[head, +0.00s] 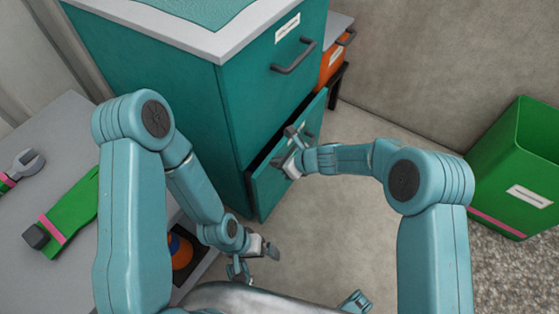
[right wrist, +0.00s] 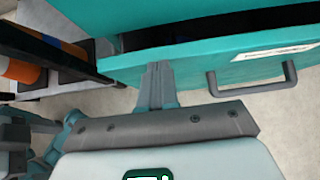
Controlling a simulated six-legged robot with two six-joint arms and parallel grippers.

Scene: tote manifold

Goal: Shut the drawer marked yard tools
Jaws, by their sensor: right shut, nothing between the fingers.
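A teal cabinet (head: 165,95) stands in the upper middle of the head view. Its upper drawer (head: 268,85) is closed. Its lower drawer (head: 268,188) is partly pulled out, with a dark gap behind its front. In the right wrist view the lower drawer front (right wrist: 190,62) has a grey handle (right wrist: 252,86) and a white label (right wrist: 275,52), too small to read. My right gripper (head: 290,152) is shut and empty at this drawer front; its fingertips (right wrist: 158,70) overlap the front left of the handle. Contact is unclear. My left gripper (head: 268,250) hangs low, away from the drawer.
A grey table (head: 75,135) at left holds a green tool (head: 72,212) and a wrench (head: 22,165). An orange bin (head: 333,65) sits on a dark stand behind the cabinet. A green tote (head: 510,165) stands at right. The floor before the drawer is clear.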

